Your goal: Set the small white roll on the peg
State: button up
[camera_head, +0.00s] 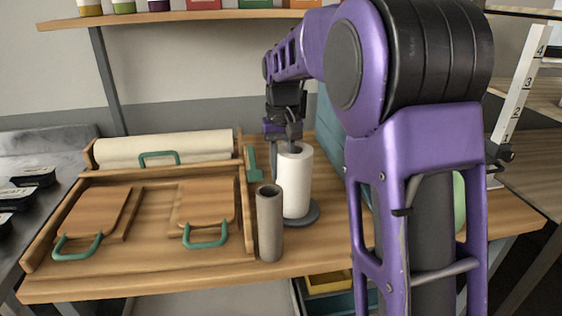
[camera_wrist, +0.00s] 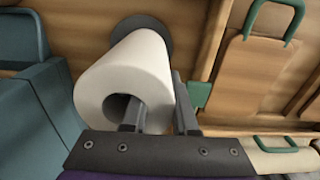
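The small white roll (camera_head: 294,182) stands upright over a round dark base (camera_head: 312,214), its lower end at the base as far as I can tell. The wrist view shows the roll (camera_wrist: 135,70) from above, with a dark core hole and the base disc (camera_wrist: 155,33) beyond its far end. No peg shows; it is hidden or lost in the dark hole. My gripper (camera_head: 283,147) is at the roll's top. In the wrist view, my gripper (camera_wrist: 160,112) has one finger at the core hole and one along the outside, with the roll's wall between, seemingly pinched.
A grey-brown tube (camera_head: 269,222) stands close in front of the roll. A wooden tray (camera_head: 150,190) with boards and green handles lies to the left. A blue-green box (camera_head: 335,125) stands behind to the right.

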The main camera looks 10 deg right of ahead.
jog(key=shift+s+d+f, duration=0.1)
jog(key=shift+d+f, duration=0.45)
jog(key=shift+f, duration=0.15)
notch_tip(320, 180, up, 19)
jog(key=a+p, duration=0.1)
jog(key=p, duration=0.3)
jog(key=shift+p, duration=0.3)
